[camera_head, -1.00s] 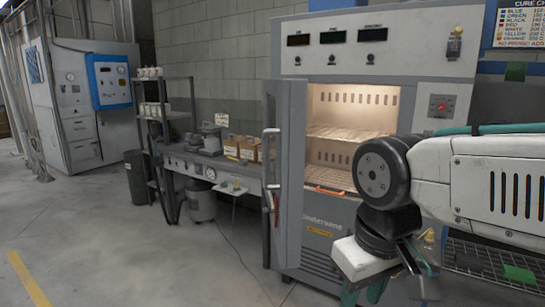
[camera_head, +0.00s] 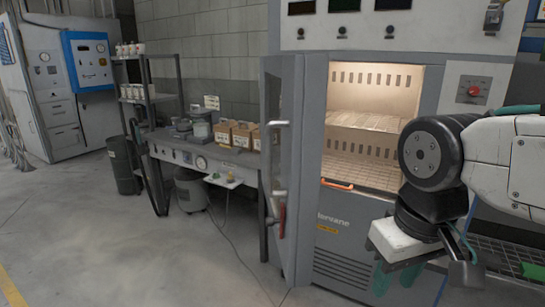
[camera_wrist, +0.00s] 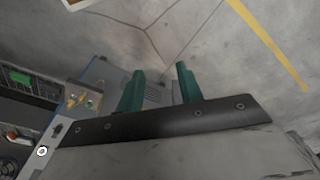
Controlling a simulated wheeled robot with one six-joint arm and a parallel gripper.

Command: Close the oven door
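The oven (camera_head: 345,242) is a grey cabinet with a lit, empty-looking chamber (camera_head: 374,120) holding perforated shelves. Its door (camera_head: 298,180) stands open, swung out on the left side of the opening and seen nearly edge-on. A pale upright handle (camera_head: 278,160) is on the door's outer side, with a red piece (camera_head: 281,215) below. My gripper (camera_head: 400,278) is low in front of the oven's right side, apart from the door. In the wrist view its two green fingers (camera_wrist: 161,82) are spread with nothing between them, over the floor.
A shelf rack (camera_head: 145,95) and a dark bin (camera_head: 122,165) are farther left. Floor left of the door is open.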

